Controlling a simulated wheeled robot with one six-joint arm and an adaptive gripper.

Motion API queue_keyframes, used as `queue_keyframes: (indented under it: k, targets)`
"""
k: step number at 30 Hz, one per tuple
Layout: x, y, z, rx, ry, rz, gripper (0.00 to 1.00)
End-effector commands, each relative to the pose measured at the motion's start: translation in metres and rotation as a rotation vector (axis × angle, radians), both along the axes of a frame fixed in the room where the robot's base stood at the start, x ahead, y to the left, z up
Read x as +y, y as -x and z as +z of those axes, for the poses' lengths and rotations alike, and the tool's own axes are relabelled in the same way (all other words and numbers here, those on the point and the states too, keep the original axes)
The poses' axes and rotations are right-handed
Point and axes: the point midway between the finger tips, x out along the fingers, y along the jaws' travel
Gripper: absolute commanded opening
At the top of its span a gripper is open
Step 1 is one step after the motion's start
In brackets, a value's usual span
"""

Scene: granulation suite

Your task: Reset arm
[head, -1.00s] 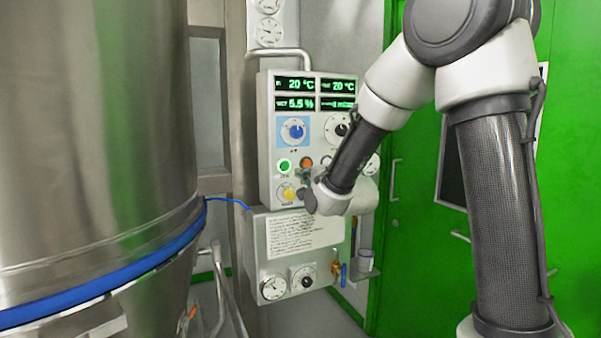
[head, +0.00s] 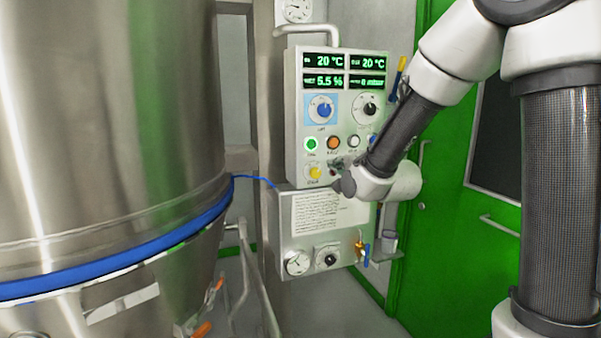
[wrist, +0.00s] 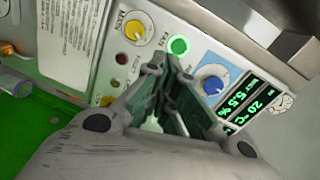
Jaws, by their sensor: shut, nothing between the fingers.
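My gripper (head: 337,166) is in front of the lower part of a grey control panel (head: 293,120), just right of a yellow knob (head: 315,172) and below an orange button (head: 333,143). My arm reaches in from the upper right. In the wrist view, the gripper fingers (wrist: 168,75) are shut and empty, pointing toward the panel. A lit green button (wrist: 178,45) shows just beyond the fingertips; it is also visible in the head view (head: 311,144). Whether the fingers touch the panel cannot be told.
A large steel vessel (head: 110,120) with a blue band fills the left. The panel has a blue knob (head: 323,110) and lit displays (head: 323,62). A lower box (head: 300,230) carries a label, gauges and a valve (head: 362,248). A green door (head: 450,240) stands at right.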

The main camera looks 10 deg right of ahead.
Motion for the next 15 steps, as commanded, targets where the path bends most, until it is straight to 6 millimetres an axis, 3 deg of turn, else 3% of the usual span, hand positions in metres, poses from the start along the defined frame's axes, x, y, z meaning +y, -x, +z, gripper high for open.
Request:
queue_keyframes:
  k: [4,7,11,15]
  targets:
    - [0.000,0.028,-0.084,0.287,0.397,0.120,0.00]
    - [-0.011,0.074,-0.118,0.473,0.676,0.283,0.00]
    - [-0.041,0.152,-0.129,0.663,0.962,0.531,0.00]
    - [-0.082,0.254,-0.109,0.805,1.168,0.810,0.00]
